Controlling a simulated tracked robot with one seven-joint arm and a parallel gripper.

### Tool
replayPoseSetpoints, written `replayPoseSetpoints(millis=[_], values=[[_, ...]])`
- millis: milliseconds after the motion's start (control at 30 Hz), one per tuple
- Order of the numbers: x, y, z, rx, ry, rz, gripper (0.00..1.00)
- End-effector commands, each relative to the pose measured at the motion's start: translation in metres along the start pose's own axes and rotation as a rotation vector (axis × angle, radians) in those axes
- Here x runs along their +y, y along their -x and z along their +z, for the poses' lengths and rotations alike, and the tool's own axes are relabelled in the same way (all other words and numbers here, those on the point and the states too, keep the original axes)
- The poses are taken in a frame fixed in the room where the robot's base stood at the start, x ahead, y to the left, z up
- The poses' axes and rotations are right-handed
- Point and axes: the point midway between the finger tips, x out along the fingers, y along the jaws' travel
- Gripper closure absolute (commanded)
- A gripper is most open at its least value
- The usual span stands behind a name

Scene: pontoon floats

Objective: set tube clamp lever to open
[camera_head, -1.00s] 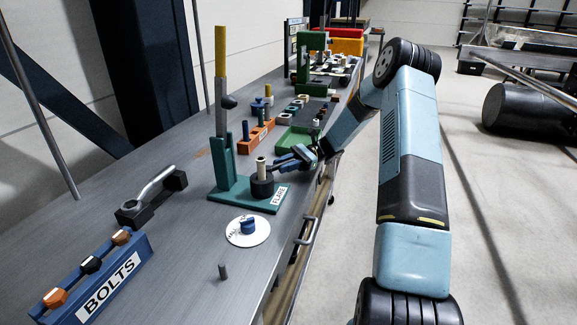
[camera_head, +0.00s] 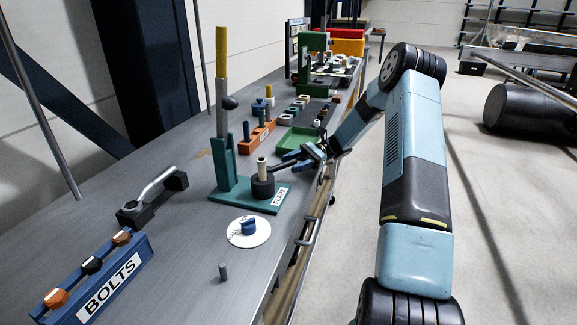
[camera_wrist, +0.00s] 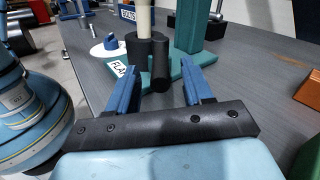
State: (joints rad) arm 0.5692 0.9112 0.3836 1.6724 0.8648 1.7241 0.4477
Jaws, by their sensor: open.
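The tube clamp (camera_head: 263,187) is a black round collar around a cream tube (camera_head: 262,166) on the green FLARE base (camera_head: 235,197). Its black lever (camera_head: 284,166) sticks out toward my gripper (camera_head: 304,155). In the wrist view the clamp collar (camera_wrist: 138,48) stands ahead, and the lever (camera_wrist: 160,66) points at the camera. My gripper (camera_wrist: 160,66) is open, with its blue fingers to either side of the lever's end. I cannot tell whether the fingers touch it.
A green post with a yellow-topped rod (camera_head: 221,85) rises from the same base. A white dial with a blue knob (camera_head: 248,230) and a BOLTS rack (camera_head: 95,275) are nearer. An orange block (camera_head: 257,136) and a green tray (camera_head: 299,139) lie behind.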

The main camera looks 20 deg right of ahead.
Motion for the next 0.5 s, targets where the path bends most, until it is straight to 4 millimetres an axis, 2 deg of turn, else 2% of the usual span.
replayPoseSetpoints(millis=[33,300,500], values=[[0.0,0.011,-0.001,0.001,0.002,-0.002,0.49],[0.0,0.064,-0.001,0.002,0.002,-0.002,0.49],[0.0,0.093,-0.001,0.0,0.002,0.0,0.49]])
